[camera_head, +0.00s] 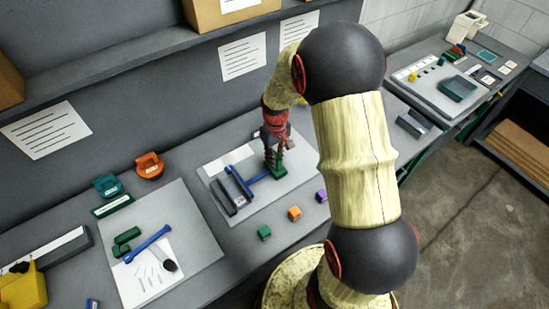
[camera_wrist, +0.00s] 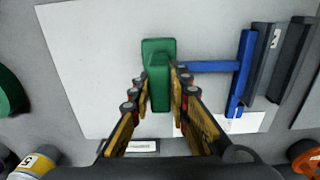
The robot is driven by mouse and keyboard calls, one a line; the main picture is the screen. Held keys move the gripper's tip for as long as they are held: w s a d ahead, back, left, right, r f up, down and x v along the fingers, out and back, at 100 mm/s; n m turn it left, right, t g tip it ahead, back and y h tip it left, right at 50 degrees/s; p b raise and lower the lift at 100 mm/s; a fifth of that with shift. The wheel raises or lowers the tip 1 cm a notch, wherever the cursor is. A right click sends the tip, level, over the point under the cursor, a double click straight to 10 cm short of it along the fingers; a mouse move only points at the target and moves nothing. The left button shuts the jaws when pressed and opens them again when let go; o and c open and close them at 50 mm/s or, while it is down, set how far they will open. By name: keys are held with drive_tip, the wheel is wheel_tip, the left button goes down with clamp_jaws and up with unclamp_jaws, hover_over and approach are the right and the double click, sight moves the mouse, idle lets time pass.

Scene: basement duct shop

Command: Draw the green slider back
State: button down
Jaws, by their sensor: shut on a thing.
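The green slider (camera_head: 278,171) is a block with a raised grip, on a white sheet on the bench; it also shows in the wrist view (camera_wrist: 158,50). My gripper (camera_head: 273,150) reaches down on it from above. In the wrist view its fingers (camera_wrist: 162,84) stand on either side of the raised grip and are shut on it. A blue T-shaped bar (camera_wrist: 243,72) runs from beside the slider to a dark grey block (camera_head: 232,192). Its end near the slider is partly hidden by my finger.
Small green (camera_head: 264,233), orange (camera_head: 294,213) and purple (camera_head: 321,196) cubes lie in front of the sheet. A left board (camera_head: 195,240) holds green pieces and a blue rod (camera_head: 147,244). Orange (camera_head: 150,165) and teal (camera_head: 107,185) items stand behind it. A shelf overhangs the back.

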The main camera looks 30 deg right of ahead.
drive_tip(key=d, duration=0.3)
drive_tip(key=d+p, duration=0.1)
drive_tip(key=d, duration=0.6)
drive_tip(key=shift+w+r, duration=0.1)
drive_tip(key=shift+w, duration=0.15)
drive_tip(key=c, duration=1.8)
unclamp_jaws()
drive_tip(key=shift+d, duration=0.15)
drive_tip(key=shift+o, duration=0.6)
drive_tip(key=shift+r, duration=0.1)
wheel_tip(320, 180, up, 12)
drive_tip(key=shift+f, duration=0.2)
